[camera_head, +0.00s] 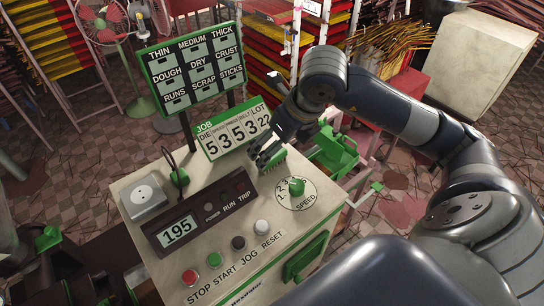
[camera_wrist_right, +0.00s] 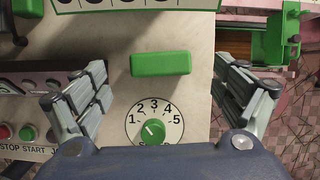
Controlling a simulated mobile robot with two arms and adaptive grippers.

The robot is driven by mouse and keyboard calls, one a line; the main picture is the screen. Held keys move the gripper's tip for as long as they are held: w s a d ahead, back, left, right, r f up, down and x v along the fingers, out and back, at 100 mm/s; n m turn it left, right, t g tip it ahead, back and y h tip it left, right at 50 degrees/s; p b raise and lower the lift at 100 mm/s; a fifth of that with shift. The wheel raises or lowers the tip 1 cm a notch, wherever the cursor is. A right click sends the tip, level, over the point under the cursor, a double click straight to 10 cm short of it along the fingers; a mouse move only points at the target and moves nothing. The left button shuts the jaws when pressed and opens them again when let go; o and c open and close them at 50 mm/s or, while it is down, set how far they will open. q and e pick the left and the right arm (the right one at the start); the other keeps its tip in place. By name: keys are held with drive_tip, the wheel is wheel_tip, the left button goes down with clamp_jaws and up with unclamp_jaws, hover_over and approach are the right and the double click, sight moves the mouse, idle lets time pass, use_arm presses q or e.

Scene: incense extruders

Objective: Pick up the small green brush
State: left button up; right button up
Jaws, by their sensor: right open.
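The small green brush (camera_wrist_right: 160,63) shows in the right wrist view as a green block lying on the cream machine top, below the number sign. In the head view the brush (camera_head: 275,160) is partly hidden by my right gripper (camera_head: 266,152). In the right wrist view my right gripper (camera_wrist_right: 163,97) is open and empty, its fingers wide apart. The brush lies between and beyond the fingertips in that picture, and I see no contact. My left gripper is not in view.
The green speed knob (camera_head: 296,187) is close to the brush. The JOB sign (camera_head: 233,132) stands behind it, with a taller label board (camera_head: 190,68) further back. A 195 display panel (camera_head: 200,218), several buttons and a grey plate (camera_head: 143,196) occupy the machine top.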

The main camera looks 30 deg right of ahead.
sight(272, 160)
drive_tip(key=shift+w+f+p, duration=0.15)
drive_tip(key=shift+f+p, duration=0.25)
drive_tip(key=shift+f, duration=0.05)
drive_tip(key=p+x, duration=0.2)
drive_tip(key=x, duration=0.2)
drive_tip(key=shift+w+f, duration=0.1)
drive_tip(key=shift+f, duration=0.1)
drive_tip(key=c, duration=1.2)
